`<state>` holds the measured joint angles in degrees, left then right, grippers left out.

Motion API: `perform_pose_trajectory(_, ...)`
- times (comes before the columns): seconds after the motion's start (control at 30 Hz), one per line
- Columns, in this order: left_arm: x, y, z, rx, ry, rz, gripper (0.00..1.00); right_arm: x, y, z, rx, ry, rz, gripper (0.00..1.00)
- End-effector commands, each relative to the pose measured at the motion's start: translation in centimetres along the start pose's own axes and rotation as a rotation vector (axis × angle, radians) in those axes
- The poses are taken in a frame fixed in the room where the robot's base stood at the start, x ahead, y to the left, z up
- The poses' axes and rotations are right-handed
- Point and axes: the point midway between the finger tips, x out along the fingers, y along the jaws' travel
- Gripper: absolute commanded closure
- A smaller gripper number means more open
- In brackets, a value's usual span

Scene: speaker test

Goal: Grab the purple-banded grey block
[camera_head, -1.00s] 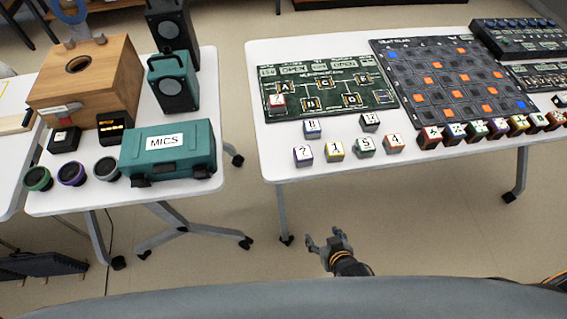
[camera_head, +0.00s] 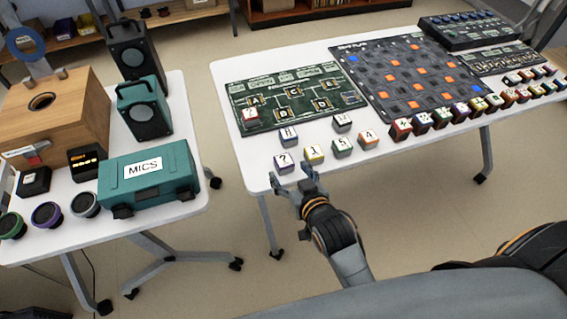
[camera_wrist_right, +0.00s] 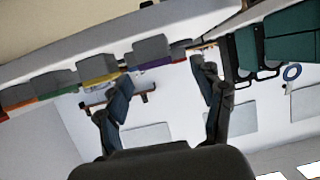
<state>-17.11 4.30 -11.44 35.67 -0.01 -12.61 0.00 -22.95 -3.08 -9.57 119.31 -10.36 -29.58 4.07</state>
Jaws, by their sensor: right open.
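The purple-banded grey block (camera_head: 285,163) has a question mark on its white top. It stands at the near left of the loose blocks on the right-hand table. In the right wrist view a grey block with a purple band (camera_wrist_right: 152,52) shows above and between the fingers. My right gripper (camera_head: 291,179) is open and empty at the table's near edge, just in front of this block and apart from it. Its two spread fingers also show in the right wrist view (camera_wrist_right: 163,82). My left gripper is not in view.
A yellow-banded block (camera_head: 313,154) stands close to the right of the purple one, and another lettered block (camera_head: 288,137) behind it. A green board (camera_head: 240,92) and a dark grid board (camera_head: 375,85) lie behind. A teal MICS case (camera_head: 180,165) is on the left table.

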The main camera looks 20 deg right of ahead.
Motion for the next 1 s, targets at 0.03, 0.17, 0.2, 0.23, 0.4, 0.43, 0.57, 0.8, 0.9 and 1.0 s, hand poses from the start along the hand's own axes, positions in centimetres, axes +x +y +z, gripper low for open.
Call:
perform_pose_trajectory(0.03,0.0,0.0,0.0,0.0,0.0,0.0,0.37,0.6,0.0,0.0,0.0,0.001,0.0,0.32)
perform_pose_trajectory(0.17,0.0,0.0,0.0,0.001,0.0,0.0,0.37,1.3,0.1,0.0,0.0,0.0,0.0,0.32)
perform_pose_trajectory(0.2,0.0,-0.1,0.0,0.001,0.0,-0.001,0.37,1.6,0.1,0.0,0.0,0.0,0.0,0.32)
perform_pose_trajectory(0.23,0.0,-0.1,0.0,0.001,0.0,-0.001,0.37,1.9,0.2,0.0,0.0,0.0,0.0,0.32)
perform_pose_trajectory(0.4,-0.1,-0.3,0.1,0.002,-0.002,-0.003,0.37,4.6,0.6,0.1,-0.002,0.002,0.0,0.32)
perform_pose_trajectory(0.43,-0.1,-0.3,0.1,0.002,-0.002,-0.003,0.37,5.0,0.6,0.1,-0.001,0.001,0.0,0.32)
perform_pose_trajectory(0.57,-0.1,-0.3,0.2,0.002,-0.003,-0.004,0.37,6.1,0.6,0.2,0.0,0.0,0.0,0.32)
perform_pose_trajectory(0.8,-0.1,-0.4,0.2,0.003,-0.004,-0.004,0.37,6.2,0.6,0.2,0.0,0.0,0.0,0.32)
perform_pose_trajectory(0.9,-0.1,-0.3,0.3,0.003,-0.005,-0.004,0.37,6.2,0.6,0.2,0.0,0.0,0.0,0.5)
perform_pose_trajectory(1.0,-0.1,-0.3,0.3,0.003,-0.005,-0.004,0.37,6.2,0.6,0.2,0.0,0.0,0.0,0.71)
